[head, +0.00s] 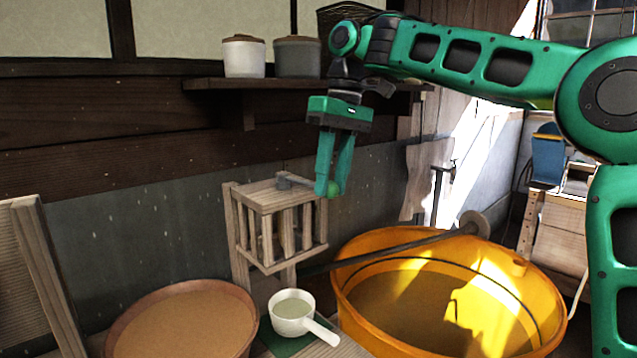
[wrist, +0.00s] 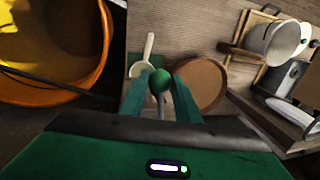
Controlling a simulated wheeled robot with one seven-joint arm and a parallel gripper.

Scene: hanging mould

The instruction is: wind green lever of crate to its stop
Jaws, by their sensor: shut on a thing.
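The wooden slatted crate (head: 280,222) stands on a post at the back wall in the head view. A grey crank arm lies across its top and ends in a green knob (head: 333,189) at the crate's right front corner. The knob also shows in the wrist view (wrist: 159,82), between my fingertips. My gripper (head: 329,188) points down over that corner, shut on the green knob of the lever. The fingers hide part of the knob and the crank's end. In the wrist view my gripper (wrist: 160,88) hides most of the crate.
A yellow tub (head: 350,290) with a long pole across it stands at the right. A white ladle (head: 292,314) and a brown round basin (head: 130,310) are below the crate. A shelf (head: 215,84) with two lidded pots is above, close to my arm.

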